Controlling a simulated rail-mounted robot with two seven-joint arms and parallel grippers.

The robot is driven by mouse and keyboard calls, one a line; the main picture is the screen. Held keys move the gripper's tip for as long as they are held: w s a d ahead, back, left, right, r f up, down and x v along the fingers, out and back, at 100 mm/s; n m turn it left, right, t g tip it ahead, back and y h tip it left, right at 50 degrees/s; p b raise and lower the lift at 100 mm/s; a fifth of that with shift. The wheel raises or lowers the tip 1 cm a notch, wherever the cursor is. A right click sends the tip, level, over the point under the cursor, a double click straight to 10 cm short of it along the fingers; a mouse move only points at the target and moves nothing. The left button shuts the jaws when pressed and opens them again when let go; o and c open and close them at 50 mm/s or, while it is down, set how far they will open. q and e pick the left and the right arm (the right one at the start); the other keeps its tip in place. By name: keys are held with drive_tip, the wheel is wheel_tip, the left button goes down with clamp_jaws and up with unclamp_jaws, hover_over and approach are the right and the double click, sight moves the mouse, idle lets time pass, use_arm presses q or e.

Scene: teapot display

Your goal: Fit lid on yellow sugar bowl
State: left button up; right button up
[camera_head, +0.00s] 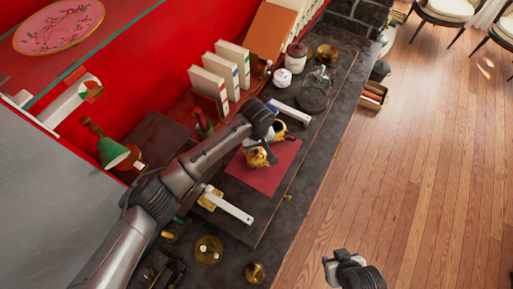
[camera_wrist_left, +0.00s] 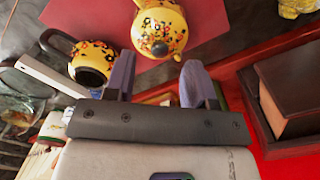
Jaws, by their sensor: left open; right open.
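A yellow rounded vessel with a floral pattern (camera_head: 257,158) is on the red mat (camera_head: 266,180). In the left wrist view it (camera_wrist_left: 168,24) shows a black knob facing my left gripper; I cannot tell whether its lid is seated. A second yellow patterned vessel (camera_head: 279,130), near the mat's far edge, has a black handle and a dark round opening in the left wrist view (camera_wrist_left: 92,58). My left gripper (camera_wrist_left: 152,72) is open and empty, its fingers pointing towards the knob, apart from it. My right gripper (camera_head: 328,263) is open and empty, away from the counter.
White bars lie at the mat's far side (camera_head: 290,112) and near side (camera_head: 228,206). White binders (camera_head: 218,82), a white jar (camera_head: 282,78) and a glass vessel (camera_head: 315,92) stand behind. Brass pieces (camera_head: 208,249) stand nearer. The wooden floor (camera_head: 400,190) at right is open.

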use_arm(q)
wheel_tip(320, 180, up, 10)
drive_tip(key=shift+r+p, duration=0.2)
drive_tip(key=shift+p, duration=0.15)
idle(0.4)
